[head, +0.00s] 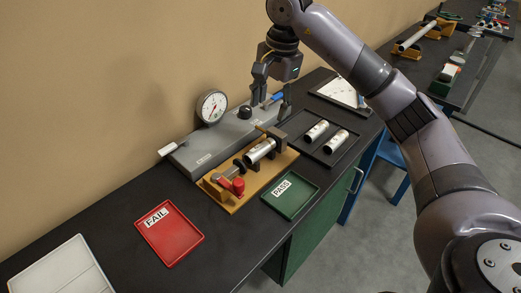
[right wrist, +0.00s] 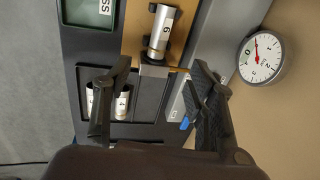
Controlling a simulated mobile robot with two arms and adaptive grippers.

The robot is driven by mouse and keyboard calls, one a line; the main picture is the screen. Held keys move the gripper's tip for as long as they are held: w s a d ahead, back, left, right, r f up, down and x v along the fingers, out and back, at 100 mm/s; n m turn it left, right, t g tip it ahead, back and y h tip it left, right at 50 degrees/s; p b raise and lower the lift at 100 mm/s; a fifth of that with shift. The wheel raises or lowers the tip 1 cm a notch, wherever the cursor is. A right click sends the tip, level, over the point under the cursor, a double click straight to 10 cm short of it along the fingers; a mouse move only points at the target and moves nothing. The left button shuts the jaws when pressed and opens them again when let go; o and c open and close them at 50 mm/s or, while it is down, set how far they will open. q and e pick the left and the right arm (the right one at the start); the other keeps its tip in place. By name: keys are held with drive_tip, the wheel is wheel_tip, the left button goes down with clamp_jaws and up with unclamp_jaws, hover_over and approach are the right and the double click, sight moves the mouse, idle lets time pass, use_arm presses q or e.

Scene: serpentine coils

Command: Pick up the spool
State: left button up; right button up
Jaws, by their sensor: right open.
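A silver cylindrical spool (head: 259,151) lies in a wooden test fixture (head: 236,202) on the dark bench. In the right wrist view this spool (right wrist: 163,30) has a dark "6" on it and sits beyond my fingertips. Two similar silver spools (head: 317,130) (head: 336,141) lie in a black tray to the right; in the right wrist view one of them (right wrist: 122,103) shows between my fingers. My right gripper (head: 271,106) is open and empty, above the bench behind the fixture and tray. My left gripper is not in view.
A grey box (head: 205,148) with a dial gauge (head: 211,106) stands behind the fixture. A red FAIL tray (head: 169,235) and green PASS tray (head: 291,196) stand in front. Bare bench lies between the fixture and FAIL tray.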

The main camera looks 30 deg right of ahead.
drive_tip(key=p, duration=0.3)
hover_over(260, 148)
drive_tip(key=d, duration=0.1)
drive_tip(key=f, duration=1)
drive_tip(key=shift+s+f, duration=0.1)
drive_tip(key=shift+s, duration=0.15)
drive_tip(key=f+p, duration=0.1)
drive_tip(key=f, duration=0.1)
drive_tip(key=a+f+p, duration=0.1)
drive_tip(key=f, duration=0.1)
drive_tip(key=shift+w+f, duration=0.2)
drive_tip(key=shift+f, duration=0.15)
drive_tip(key=shift+w+f, duration=0.1)
drive_tip(key=shift+f, duration=0.2)
drive_tip(key=shift+c, duration=0.2)
clamp_jaws()
